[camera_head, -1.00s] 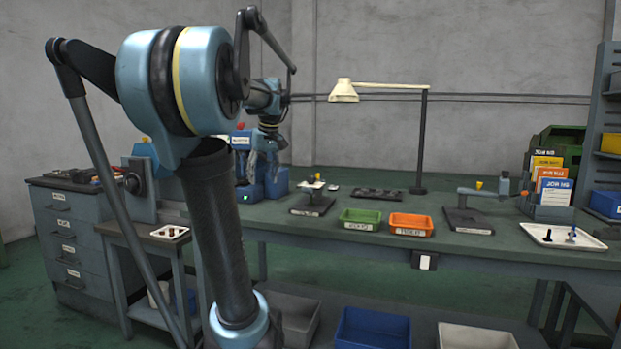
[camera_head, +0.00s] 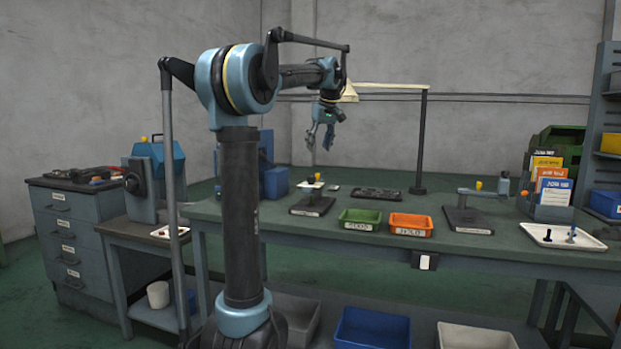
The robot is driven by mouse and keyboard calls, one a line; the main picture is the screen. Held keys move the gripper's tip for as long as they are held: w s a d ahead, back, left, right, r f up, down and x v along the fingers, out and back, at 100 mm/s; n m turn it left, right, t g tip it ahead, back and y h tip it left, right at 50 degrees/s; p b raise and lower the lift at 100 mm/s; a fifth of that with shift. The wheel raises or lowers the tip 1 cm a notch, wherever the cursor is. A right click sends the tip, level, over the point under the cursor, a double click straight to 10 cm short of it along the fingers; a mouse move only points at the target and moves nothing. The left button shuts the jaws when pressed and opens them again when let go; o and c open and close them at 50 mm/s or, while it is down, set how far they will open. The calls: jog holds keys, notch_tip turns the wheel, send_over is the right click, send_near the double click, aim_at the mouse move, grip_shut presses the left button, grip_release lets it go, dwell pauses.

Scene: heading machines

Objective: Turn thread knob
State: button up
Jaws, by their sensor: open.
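My gripper (camera_head: 320,143) is open and empty, raised above the back of the long bench with its fingers pointing down. It is above and behind a small fixture with a yellow knob (camera_head: 318,176). A second fixture on the right of the bench carries another yellow knob (camera_head: 479,186). I cannot tell which one is the thread knob. The gripper touches none of these.
A second blue machine (camera_head: 275,181) is partly hidden behind my arm. A lamp (camera_head: 423,140), a green bin (camera_head: 360,219), an orange bin (camera_head: 411,225) and a white tray (camera_head: 540,241) with small parts occupy the bench (camera_head: 345,252). Open floor lies in front.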

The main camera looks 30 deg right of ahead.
aim_at(311, 181)
jog(key=x, duration=1.4)
jog(key=shift+f, duration=0.15)
jog(key=c, duration=1)
